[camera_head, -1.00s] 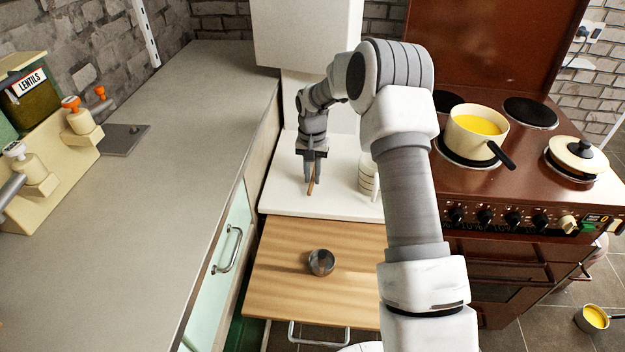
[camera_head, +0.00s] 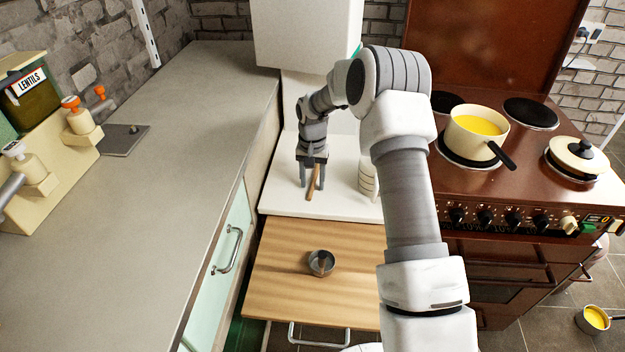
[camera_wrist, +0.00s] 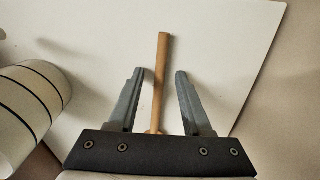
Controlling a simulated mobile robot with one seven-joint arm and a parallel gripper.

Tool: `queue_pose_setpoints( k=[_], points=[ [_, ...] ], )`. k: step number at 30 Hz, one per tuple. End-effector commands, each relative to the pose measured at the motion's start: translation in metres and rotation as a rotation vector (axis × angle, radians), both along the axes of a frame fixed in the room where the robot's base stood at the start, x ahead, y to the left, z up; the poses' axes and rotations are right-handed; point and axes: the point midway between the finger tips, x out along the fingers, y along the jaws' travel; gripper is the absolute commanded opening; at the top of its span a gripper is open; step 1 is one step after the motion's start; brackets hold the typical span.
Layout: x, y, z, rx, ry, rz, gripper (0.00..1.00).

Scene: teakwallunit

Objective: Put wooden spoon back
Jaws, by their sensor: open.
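The wooden spoon (camera_head: 313,183) is a thin brown stick at my gripper (camera_head: 311,186), over the white counter beside the stove. In the wrist view the spoon's handle (camera_wrist: 160,75) stands out between the two grey fingers of my gripper (camera_wrist: 156,85), with a gap on each side. The fingers are open. The spoon's other end is hidden behind the gripper's body. I cannot tell whether the spoon rests on the counter or leans. A white ribbed container (camera_head: 368,178) stands to the right of the gripper, and also shows at the left of the wrist view (camera_wrist: 30,105).
The white counter (camera_head: 285,200) is mostly clear. Below it, a wooden pull-out board (camera_head: 285,290) holds a small metal bowl (camera_head: 321,262). The stove (camera_head: 480,195) at right carries a pot of yellow liquid (camera_head: 475,130) and a lidded pan (camera_head: 577,157). A long grey worktop (camera_head: 200,120) runs at left.

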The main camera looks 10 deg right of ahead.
Motion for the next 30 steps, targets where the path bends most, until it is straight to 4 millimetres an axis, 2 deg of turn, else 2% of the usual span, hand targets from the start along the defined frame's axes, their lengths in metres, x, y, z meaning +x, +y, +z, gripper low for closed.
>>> queue_pose_setpoints(
  k=[8,18,22,30],
  points=[
    [0.007,-0.001,0.061,0.000,-0.006,-0.001,0.49],
    [0.006,-0.001,0.141,0.000,-0.004,0.000,0.49],
    [0.006,-0.001,0.160,0.000,-0.003,0.000,0.49],
    [0.000,-0.001,0.185,-0.003,-0.013,0.009,0.49]
  ],
)
